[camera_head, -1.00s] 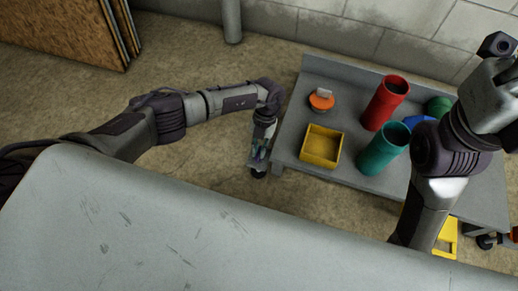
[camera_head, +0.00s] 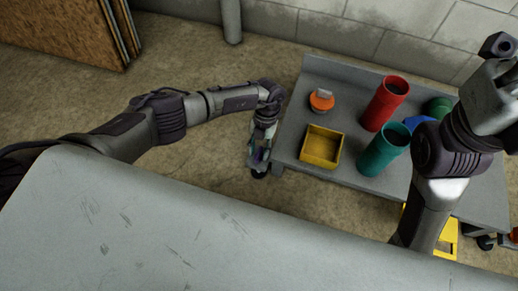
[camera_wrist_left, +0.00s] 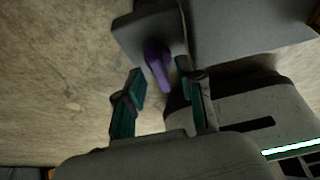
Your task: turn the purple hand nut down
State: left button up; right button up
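The purple hand nut (camera_wrist_left: 157,66) shows in the left wrist view, against a grey block or plate (camera_wrist_left: 135,32) beside the bench edge. My left gripper (camera_wrist_left: 161,80) is open, with one teal-lined finger on each side of the nut's near end. I cannot tell whether either finger touches it. In the head view my left gripper (camera_head: 259,160) points down at the left end of the grey bench (camera_head: 290,138), and the nut is mostly hidden there.
On the bench stand a yellow bin (camera_head: 321,147), an orange-topped item (camera_head: 321,101), a red tube (camera_head: 384,104) and a teal tube (camera_head: 383,151). A blue item and a green item are partly behind my right arm. The floor left of the bench is clear.

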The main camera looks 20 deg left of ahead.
pick_arm(q)
jog(key=v, duration=1.2)
